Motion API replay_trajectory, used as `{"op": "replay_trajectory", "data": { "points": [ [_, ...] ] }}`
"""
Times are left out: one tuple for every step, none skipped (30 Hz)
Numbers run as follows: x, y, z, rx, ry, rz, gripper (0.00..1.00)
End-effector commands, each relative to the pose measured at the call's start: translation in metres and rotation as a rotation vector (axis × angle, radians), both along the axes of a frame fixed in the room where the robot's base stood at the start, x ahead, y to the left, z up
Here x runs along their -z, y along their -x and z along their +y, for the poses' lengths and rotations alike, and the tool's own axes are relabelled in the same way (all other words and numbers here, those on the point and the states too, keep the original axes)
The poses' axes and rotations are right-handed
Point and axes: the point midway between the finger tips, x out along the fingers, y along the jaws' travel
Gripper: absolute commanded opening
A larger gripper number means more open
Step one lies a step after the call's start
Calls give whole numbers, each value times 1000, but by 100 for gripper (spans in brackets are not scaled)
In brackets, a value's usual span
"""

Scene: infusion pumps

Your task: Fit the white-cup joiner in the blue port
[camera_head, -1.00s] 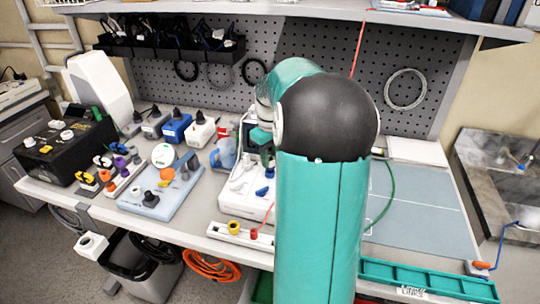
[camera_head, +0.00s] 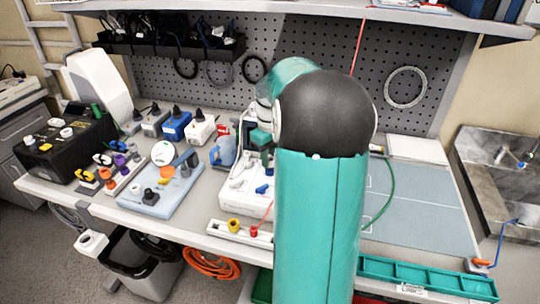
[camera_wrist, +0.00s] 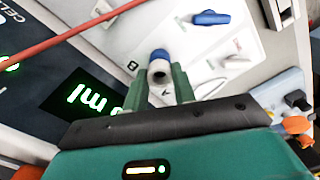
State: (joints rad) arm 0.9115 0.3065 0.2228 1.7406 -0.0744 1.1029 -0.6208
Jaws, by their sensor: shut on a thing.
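My gripper (camera_wrist: 158,80) has its two green fingers on either side of a small joiner with a white cup (camera_wrist: 159,72), whose dark opening faces the wrist camera. A blue piece (camera_wrist: 160,55) sits directly beyond the cup, by the letter B on the white pump face (camera_wrist: 120,40). I cannot tell whether this blue piece is the port or part of the joiner, or how deep any fit is. In the head view the pump (camera_head: 235,203) stands on the bench, partly behind my arm; the fingers and joiner are hidden there.
A blue lever (camera_wrist: 210,17) and a white lever (camera_wrist: 238,62) stick out of the pump face. A red line (camera_wrist: 75,30) crosses near the gripper. A pale blue block with fittings (camera_head: 150,200) stands left of the pump. The grey mat (camera_head: 415,205) on the right is clear.

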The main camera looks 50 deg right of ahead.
Motion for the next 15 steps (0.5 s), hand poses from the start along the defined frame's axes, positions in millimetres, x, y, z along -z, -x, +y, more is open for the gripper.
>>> {"op": "replay_trajectory", "data": {
  "points": [
    [0, 0, 0, 0, 0, 0, 5],
    [0, 0, 0, 0, 0, 0, 5],
    [0, 0, 0, 0, 0, 0, 5],
    [0, 0, 0, 0, 0, 0, 5],
    [0, 0, 0, 0, 0, 0, 5],
    [0, 0, 0, 0, 0, 0, 5],
    [0, 0, 0, 0, 0, 0, 5],
    [0, 0, 0, 0, 0, 0, 5],
    [0, 0, 0, 0, 0, 0, 34],
    [0, 0, 0, 0, 0, 0, 40],
    [0, 0, 0, 0, 0, 0, 46],
    [0, 0, 0, 0, 0, 0, 52],
    [0, 0, 0, 0, 0, 0, 52],
    [0, 0, 0, 0, 0, 0, 52],
    [0, 0, 0, 0, 0, 0, 52]
  ]
}}
